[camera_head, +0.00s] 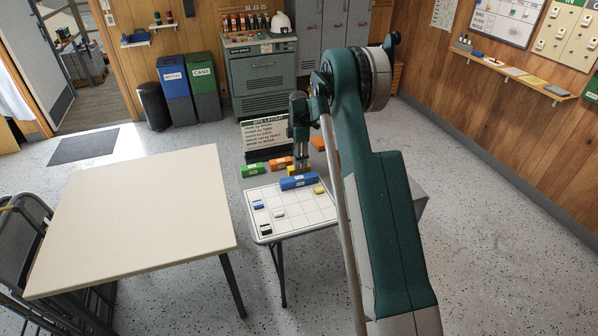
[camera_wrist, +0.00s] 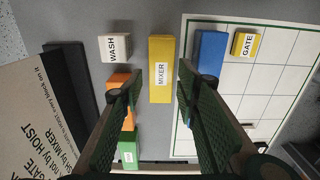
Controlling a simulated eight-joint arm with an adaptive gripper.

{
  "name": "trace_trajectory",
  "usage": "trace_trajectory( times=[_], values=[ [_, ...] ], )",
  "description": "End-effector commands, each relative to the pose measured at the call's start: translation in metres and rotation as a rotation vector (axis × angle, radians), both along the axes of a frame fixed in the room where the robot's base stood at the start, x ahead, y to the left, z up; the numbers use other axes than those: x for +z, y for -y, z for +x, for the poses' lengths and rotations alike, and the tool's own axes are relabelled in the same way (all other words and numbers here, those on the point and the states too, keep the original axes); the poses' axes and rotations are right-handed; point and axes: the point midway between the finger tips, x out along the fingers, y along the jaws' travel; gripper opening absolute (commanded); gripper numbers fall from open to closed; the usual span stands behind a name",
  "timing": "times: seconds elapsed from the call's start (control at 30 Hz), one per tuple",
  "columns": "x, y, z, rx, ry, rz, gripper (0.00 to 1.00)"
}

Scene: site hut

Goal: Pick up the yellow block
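The long yellow block (camera_wrist: 160,70), labelled MIXER, lies on the grey part of the small table in the wrist view. My gripper (camera_wrist: 160,72) is open, with one finger on each side of the block and a visible gap on both sides. The fingers hold nothing. In the head view my gripper (camera_head: 302,167) points down over the small table, behind the blue block (camera_head: 299,182). The yellow block (camera_head: 291,169) is mostly hidden there. A smaller yellow block (camera_wrist: 245,43), labelled GATE, sits on the white grid further right.
In the wrist view the blue block (camera_wrist: 210,48) is close on the right. A WASH block (camera_wrist: 115,48), an orange block (camera_wrist: 119,84) and a green block (camera_wrist: 129,147) are on the left. A sign (camera_head: 264,135) stands behind. The large table (camera_head: 140,215) is bare.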

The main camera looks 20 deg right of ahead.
Motion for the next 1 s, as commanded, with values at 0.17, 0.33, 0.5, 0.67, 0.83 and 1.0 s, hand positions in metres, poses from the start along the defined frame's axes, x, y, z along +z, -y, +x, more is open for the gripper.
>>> trace_trajectory(
  times=[0.17,0.33,0.5,0.67,0.83,1.0],
  values=[
    [-0.001,0.0,0.0,0.0,0.0,0.0,0.32],
    [-0.011,0.0,-0.001,0.0,0.0,0.0,0.32],
    [-0.031,0.001,-0.001,0.0,0.0,0.0,0.32],
    [-0.046,0.001,-0.002,0.0,0.0,0.0,0.32],
    [-0.052,0.001,-0.002,0.0,0.0,0.0,0.32],
    [-0.052,0.001,-0.002,0.0,0.0,0.0,0.32]
  ],
)
